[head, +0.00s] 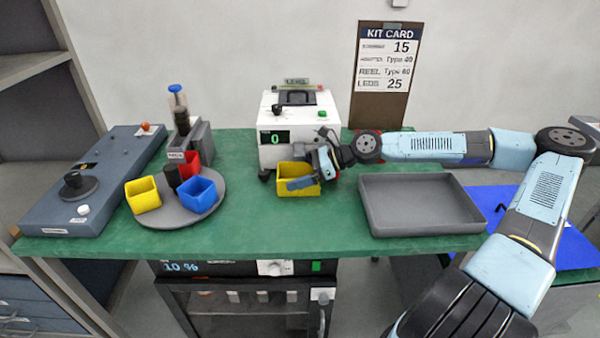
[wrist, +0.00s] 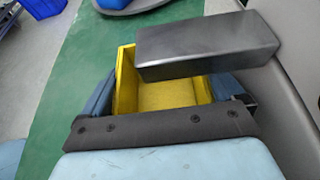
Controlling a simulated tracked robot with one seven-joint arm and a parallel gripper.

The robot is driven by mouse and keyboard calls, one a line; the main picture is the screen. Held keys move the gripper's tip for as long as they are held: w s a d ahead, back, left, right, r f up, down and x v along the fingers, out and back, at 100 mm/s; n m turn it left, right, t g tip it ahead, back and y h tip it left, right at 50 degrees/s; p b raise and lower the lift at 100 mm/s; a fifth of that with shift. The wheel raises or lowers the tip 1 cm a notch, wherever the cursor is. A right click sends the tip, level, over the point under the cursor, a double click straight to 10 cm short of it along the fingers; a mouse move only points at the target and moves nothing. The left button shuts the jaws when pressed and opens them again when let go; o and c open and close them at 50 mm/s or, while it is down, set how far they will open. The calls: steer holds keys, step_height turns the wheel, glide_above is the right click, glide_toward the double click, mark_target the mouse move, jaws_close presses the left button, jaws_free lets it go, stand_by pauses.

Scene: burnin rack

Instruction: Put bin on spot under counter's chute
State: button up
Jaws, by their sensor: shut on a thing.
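The counter (head: 288,146) is a white box with a dark display reading 0, at the back middle of the green bench. A yellow bin (head: 298,188) sits in front of the counter's lower front. My gripper (head: 313,182) is at the bin's right side and is shut on it. In the wrist view the yellow bin (wrist: 170,94) shows between my two blue-grey fingers, and it looks empty. A grey metal chute (wrist: 207,45) hangs over the bin's far part in that view. The spot under the chute is hidden.
A round grey turntable (head: 190,211) at the left holds yellow, red and blue bins. A grey tray (head: 421,205) lies to the right of my gripper. A long grey-blue panel (head: 95,180) fills the bench's left end. Green bench shows bare in front of the bin.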

steer(key=o, duration=0.7)
steer(key=v, duration=1.2)
steer(key=shift+d, duration=0.1)
